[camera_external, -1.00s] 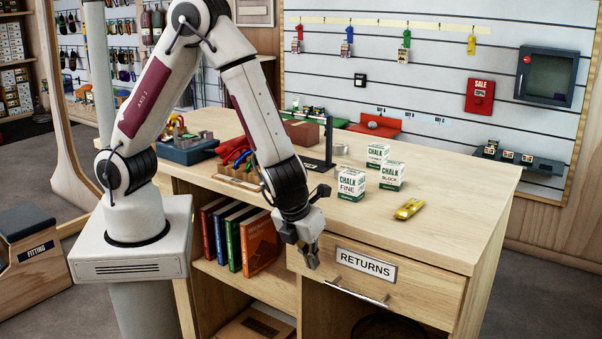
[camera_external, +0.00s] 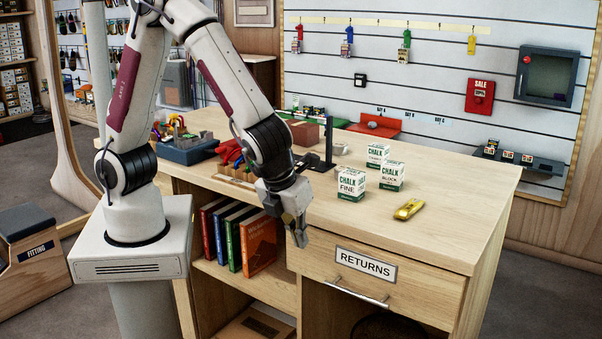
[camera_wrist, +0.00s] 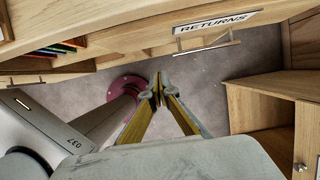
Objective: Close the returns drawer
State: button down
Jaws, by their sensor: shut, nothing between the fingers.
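The returns drawer (camera_external: 425,285) is in the desk front under the right part of the top. Its front carries a RETURNS label and a bar handle (camera_external: 357,292). In the external view the front looks flush with the desk, with no open interior showing. In the wrist view the drawer label (camera_wrist: 217,22) and handle (camera_wrist: 207,42) are at the top. My gripper (camera_external: 302,238) hangs in front of the desk edge, left of the label and above the handle. Its fingers (camera_wrist: 158,90) are shut and empty, apart from the handle in the wrist view.
Chalk boxes (camera_external: 351,183) and a yellow item (camera_external: 409,209) sit on the desk top (camera_external: 450,225). A dark stand (camera_external: 327,150) is behind my gripper. Floor (camera_wrist: 200,70) is clear beneath my fingers.

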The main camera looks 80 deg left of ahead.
jog(key=shift+s+d+r, duration=0.1)
jog(key=shift+r, duration=0.3)
jog(key=shift+s+d+f+t+y, duration=0.25)
jog(key=shift+d+f+t+y, duration=0.3)
jog(key=shift+d, duration=0.2)
jog(key=shift+s+d+f+t+y, duration=0.2)
jog(key=shift+d+f+t+y, duration=0.3)
jog(key=shift+d, duration=0.3)
jog(key=shift+s+d+f+t+y, duration=0.25)
jog(key=shift+d+f+t+y, duration=0.3)
jog(key=shift+d, duration=0.2)
jog(key=shift+f, duration=0.1)
